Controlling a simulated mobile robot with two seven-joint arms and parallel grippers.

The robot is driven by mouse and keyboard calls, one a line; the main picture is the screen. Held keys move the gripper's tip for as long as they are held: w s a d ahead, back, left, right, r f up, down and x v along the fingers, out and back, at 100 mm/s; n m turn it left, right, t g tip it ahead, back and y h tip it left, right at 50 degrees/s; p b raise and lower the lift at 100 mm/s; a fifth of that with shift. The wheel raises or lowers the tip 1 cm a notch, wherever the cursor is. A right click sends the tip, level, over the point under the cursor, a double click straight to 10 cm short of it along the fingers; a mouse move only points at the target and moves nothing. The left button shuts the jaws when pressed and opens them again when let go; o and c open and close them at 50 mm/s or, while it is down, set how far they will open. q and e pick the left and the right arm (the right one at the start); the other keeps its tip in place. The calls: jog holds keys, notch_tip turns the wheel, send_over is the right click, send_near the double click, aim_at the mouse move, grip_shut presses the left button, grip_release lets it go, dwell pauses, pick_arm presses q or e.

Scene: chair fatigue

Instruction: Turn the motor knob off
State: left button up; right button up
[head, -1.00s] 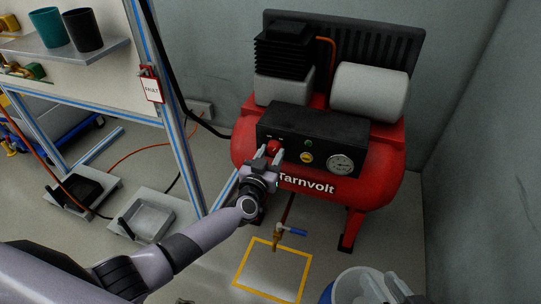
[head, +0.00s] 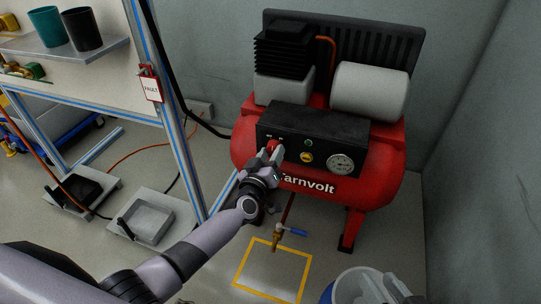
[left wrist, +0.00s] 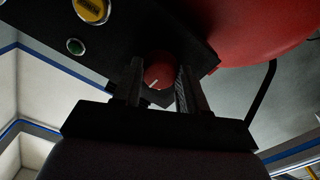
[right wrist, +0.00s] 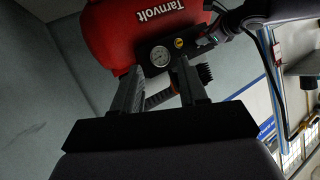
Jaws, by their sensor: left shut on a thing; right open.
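The red motor knob (head: 273,146) is at the left end of the black control panel (head: 330,140) on the red Tarnvolt compressor (head: 372,178). My left gripper (head: 269,152) is shut on the knob. In the left wrist view the knob (left wrist: 158,71) sits between the two fingers (left wrist: 158,85), its white mark pointing down-left in that picture. In the head view the fingers hide part of the knob. My right gripper (right wrist: 160,85) is open and empty, apart from the compressor; its fingertips show at the bottom right of the head view (head: 385,290).
The panel also carries a yellow button (head: 306,158), a small green button (head: 309,143) and a round gauge (head: 341,164). A blue-handled drain valve (head: 290,232) hangs under the compressor. A frame post (head: 180,120) stands to the left.

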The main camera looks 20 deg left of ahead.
pick_arm(q)
jog(key=shift+d+n+b, duration=0.1)
jog(key=shift+n+b, duration=0.55)
jog(key=shift+n, duration=2.55)
pick_arm(e)
jog(key=shift+w+a+r+y, duration=0.1)
jog(key=shift+w+a+y, duration=0.1)
jog(key=shift+a+y, duration=0.35)
jog(key=shift+a, duration=0.15)
pick_arm(q)
jog(key=o, duration=1)
jog(key=shift+o, duration=0.2)
jog(key=shift+s+r, duration=0.1)
jog(key=shift+s, duration=0.05)
